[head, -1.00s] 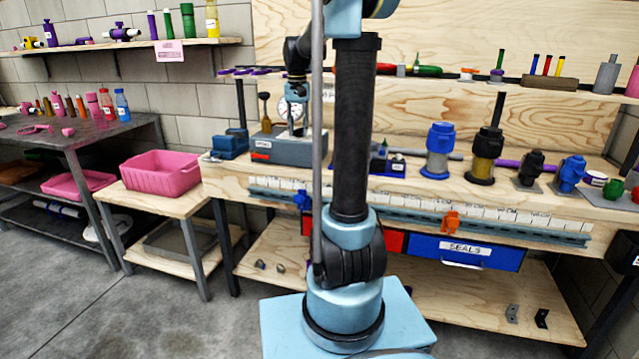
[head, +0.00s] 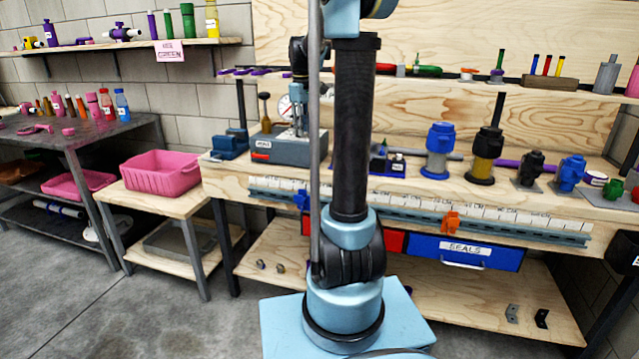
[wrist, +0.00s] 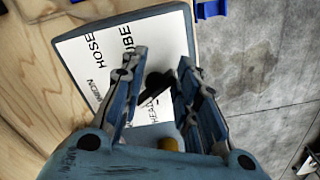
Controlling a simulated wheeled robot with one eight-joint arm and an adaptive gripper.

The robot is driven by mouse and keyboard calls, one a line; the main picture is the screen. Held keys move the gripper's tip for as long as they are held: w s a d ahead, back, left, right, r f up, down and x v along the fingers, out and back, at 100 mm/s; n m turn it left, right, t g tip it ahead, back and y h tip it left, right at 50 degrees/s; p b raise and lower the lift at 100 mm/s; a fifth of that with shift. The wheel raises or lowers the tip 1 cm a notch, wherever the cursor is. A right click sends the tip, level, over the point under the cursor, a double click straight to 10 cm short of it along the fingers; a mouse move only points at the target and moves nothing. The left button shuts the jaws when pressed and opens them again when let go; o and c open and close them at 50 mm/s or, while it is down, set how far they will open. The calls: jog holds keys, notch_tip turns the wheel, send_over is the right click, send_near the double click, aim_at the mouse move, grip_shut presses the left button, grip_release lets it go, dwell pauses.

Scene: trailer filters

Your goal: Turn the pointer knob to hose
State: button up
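A grey box (head: 300,150) with a dial gauge (head: 285,108) stands on the left of the workbench. In the wrist view its white label plate (wrist: 88,68) shows the words HOSE and TUBE, with other words partly covered. A dark pointer knob (wrist: 157,84) sits on the plate, partly hidden; its exact pointing direction is hard to tell. My gripper (wrist: 163,62) is over the plate with its fingers apart, one on each side of the knob. I cannot tell whether either finger touches it. In the head view my gripper (head: 298,128) is low over the box, partly behind my column.
A brass-coloured part (wrist: 168,145) shows low between the fingers. A blue vise-like tool (head: 230,144) stands left of the box, and a pink bin (head: 160,175) on a lower table. Blue and black filter housings (head: 438,150) stand to the right. Open floor lies at left.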

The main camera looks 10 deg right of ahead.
jog(key=n, duration=0.3)
jog(key=shift+w+d, duration=0.2)
jog(key=shift+d, duration=0.05)
notch_tip(320, 180, up, 18)
jog(key=s+a+f+m+t, duration=0.1)
jog(key=s+f+m, duration=0.6)
jog(key=s+f, duration=1.9)
jog(key=s, duration=0.3)
jog(key=shift+a+t, duration=0.15)
jog(key=shift+t, duration=0.25)
jog(key=shift+s, duration=0.1)
jog(key=w+r+n+g, duration=0.1)
jog(key=w+r, duration=1.1)
jog(key=w, duration=0.3)
jog(key=w+r+n+g, duration=0.1)
jog(key=w+r, duration=1.2)
jog(key=w, duration=0.2)
jog(key=f, duration=1.7)
jog(key=shift+s, duration=0.25)
jog(key=shift+c, duration=0.3)
